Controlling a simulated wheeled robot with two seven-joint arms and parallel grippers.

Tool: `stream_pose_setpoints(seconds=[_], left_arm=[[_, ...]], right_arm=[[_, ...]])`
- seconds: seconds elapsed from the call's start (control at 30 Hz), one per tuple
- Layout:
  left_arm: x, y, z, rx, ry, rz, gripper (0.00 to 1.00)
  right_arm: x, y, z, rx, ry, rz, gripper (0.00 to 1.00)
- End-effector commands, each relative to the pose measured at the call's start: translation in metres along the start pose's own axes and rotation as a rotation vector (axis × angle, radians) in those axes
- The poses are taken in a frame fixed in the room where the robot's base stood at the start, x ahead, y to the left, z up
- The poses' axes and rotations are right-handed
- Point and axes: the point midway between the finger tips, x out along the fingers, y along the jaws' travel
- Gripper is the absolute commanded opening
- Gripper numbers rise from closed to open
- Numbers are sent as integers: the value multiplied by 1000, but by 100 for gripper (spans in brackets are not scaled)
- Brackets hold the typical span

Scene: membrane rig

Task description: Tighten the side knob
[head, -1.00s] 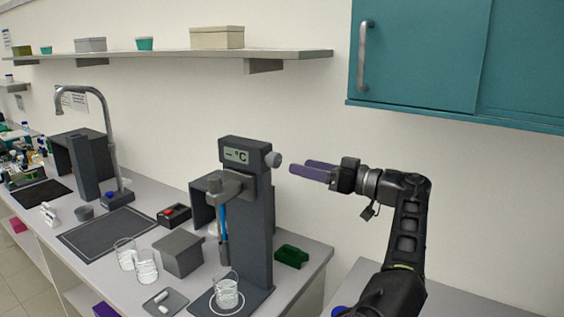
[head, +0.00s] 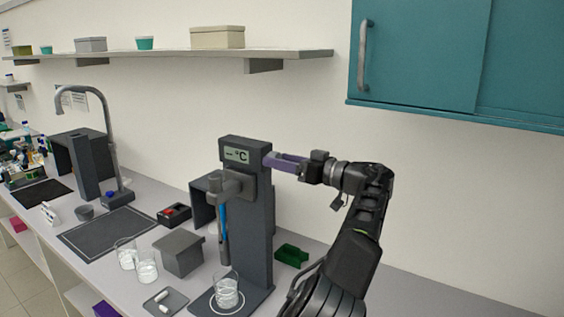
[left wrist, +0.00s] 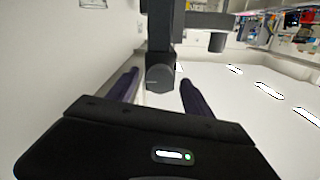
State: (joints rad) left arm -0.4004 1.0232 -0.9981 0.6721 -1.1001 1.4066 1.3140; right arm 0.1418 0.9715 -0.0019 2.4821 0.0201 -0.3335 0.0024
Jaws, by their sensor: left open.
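The side knob (left wrist: 160,77) is a grey round knob on the side of the dark upright rig (head: 258,215), which has a °C display (head: 236,155) at its top. My left gripper (head: 270,160) is at the knob's height, its purple fingers reaching to the rig's side and hiding the knob in the head view. In the left wrist view the left gripper (left wrist: 159,78) is open, with one finger on each side of the knob and a visible gap on both sides. My right gripper is not in view.
A glass beaker (head: 227,291) stands on the rig's base below a blue probe (head: 224,222). A grey block (head: 180,253), a tray with white pieces (head: 166,301) and a green item (head: 291,254) are nearby. A teal cabinet (head: 420,60) hangs at the upper right.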

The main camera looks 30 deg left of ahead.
Motion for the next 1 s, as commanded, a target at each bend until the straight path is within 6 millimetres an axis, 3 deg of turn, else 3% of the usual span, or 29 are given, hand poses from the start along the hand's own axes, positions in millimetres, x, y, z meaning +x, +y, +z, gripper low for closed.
stream_pose_setpoints(seconds=[0.27,1.0], left_arm=[[0,0,0,0,0,0,58],[0,0,0,0,0,1,0]], right_arm=[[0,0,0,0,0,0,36],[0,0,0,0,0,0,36]])
